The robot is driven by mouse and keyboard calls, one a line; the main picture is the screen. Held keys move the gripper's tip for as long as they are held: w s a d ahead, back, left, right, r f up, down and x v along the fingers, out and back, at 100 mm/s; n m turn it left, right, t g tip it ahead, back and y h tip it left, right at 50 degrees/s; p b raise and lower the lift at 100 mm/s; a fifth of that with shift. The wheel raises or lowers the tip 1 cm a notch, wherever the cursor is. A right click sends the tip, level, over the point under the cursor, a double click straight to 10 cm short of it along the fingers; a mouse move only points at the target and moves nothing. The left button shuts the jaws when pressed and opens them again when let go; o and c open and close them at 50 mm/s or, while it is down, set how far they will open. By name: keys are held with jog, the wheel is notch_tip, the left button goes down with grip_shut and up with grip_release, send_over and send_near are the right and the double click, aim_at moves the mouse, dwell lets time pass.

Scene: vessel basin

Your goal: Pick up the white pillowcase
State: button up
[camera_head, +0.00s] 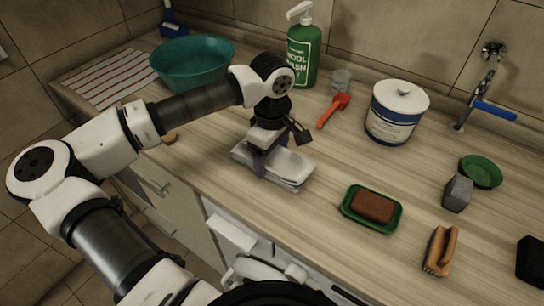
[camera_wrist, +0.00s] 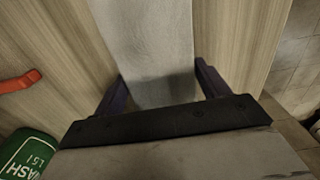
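The white pillowcase (camera_head: 288,168) is a folded flat stack on the wooden counter, below my gripper in the head view. In the wrist view the pillowcase (camera_wrist: 158,45) runs as a pale grey-white strip up the middle. My gripper (camera_wrist: 160,78) is open, with its dark purple fingers on either side of the strip. In the head view my gripper (camera_head: 264,158) points down over the left part of the stack, one finger showing at its near side. Whether the fingers touch the cloth I cannot tell.
Behind stand a teal basin (camera_head: 192,66), a green soap bottle (camera_head: 304,55), a glass (camera_head: 341,80), a red scoop (camera_head: 333,110) and a white tub (camera_head: 396,112). Right are a green soap dish (camera_head: 348,212), a brush (camera_head: 440,252), a grey block (camera_head: 457,193) and a green bowl (camera_head: 481,171).

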jog(key=c, duration=0.4)
jog(key=shift+c, duration=0.2)
